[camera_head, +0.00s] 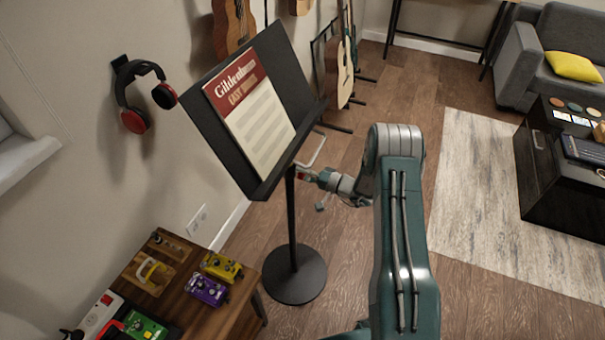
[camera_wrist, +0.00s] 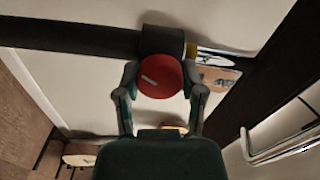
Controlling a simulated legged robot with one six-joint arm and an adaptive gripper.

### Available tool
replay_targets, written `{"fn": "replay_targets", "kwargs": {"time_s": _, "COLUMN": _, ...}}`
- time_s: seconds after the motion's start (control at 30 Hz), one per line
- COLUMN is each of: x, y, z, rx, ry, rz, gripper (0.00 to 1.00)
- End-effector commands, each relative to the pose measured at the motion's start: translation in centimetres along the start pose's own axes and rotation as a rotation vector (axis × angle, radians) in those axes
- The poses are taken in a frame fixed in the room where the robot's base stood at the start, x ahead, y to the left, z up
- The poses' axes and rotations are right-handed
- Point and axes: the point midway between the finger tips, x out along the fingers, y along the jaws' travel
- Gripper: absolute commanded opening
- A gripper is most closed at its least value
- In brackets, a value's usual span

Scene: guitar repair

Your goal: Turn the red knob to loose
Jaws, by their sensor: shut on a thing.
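The red knob (camera_wrist: 161,76) is round, with a pale mark on its face, and sits on a dark collar on the music stand's pole (camera_wrist: 75,36) in the wrist view. My gripper (camera_wrist: 160,88) has one finger on each side of the knob and is shut on it. In the head view, the black music stand (camera_head: 292,220) stands upright with its desk tilted, and my gripper (camera_head: 308,175) is at its pole just below the desk. The knob is mostly hidden by my gripper there.
A songbook (camera_head: 250,115) rests on the stand's desk. Red-black headphones (camera_head: 135,95) hang on the wall at left. A low wooden table (camera_head: 222,322) with pedals stands at lower left. Guitars (camera_head: 338,72) are behind the stand.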

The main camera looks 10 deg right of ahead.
Motion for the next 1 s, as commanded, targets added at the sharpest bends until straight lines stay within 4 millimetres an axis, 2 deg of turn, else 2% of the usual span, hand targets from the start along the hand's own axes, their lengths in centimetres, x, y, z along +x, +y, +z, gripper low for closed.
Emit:
{"fn": "replay_targets", "kwargs": {"time_s": 0.03, "x": -0.07, "y": 0.48, "z": 0.36, "rx": -0.016, "ry": -0.002, "rz": 0.010, "gripper": 0.04}}
{"fn": "replay_targets", "kwargs": {"time_s": 0.33, "x": -0.09, "y": 0.54, "z": 0.44, "rx": -0.122, "ry": -0.004, "rz": 0.011, "gripper": 0.04}}
{"fn": "replay_targets", "kwargs": {"time_s": 0.87, "x": -0.11, "y": 0.58, "z": 0.53, "rx": -0.141, "ry": -0.006, "rz": 0.012, "gripper": 0.04}}
{"fn": "replay_targets", "kwargs": {"time_s": 0.9, "x": -0.11, "y": 0.58, "z": 0.54, "rx": -0.141, "ry": -0.006, "rz": 0.011, "gripper": 0.69}}
{"fn": "replay_targets", "kwargs": {"time_s": 0.93, "x": -0.12, "y": 0.57, "z": 0.54, "rx": -0.141, "ry": -0.006, "rz": 0.011, "gripper": 0.83}}
{"fn": "replay_targets", "kwargs": {"time_s": 1.0, "x": -0.11, "y": 0.50, "z": 0.47, "rx": -0.142, "ry": -0.005, "rz": 0.009, "gripper": 0.87}}
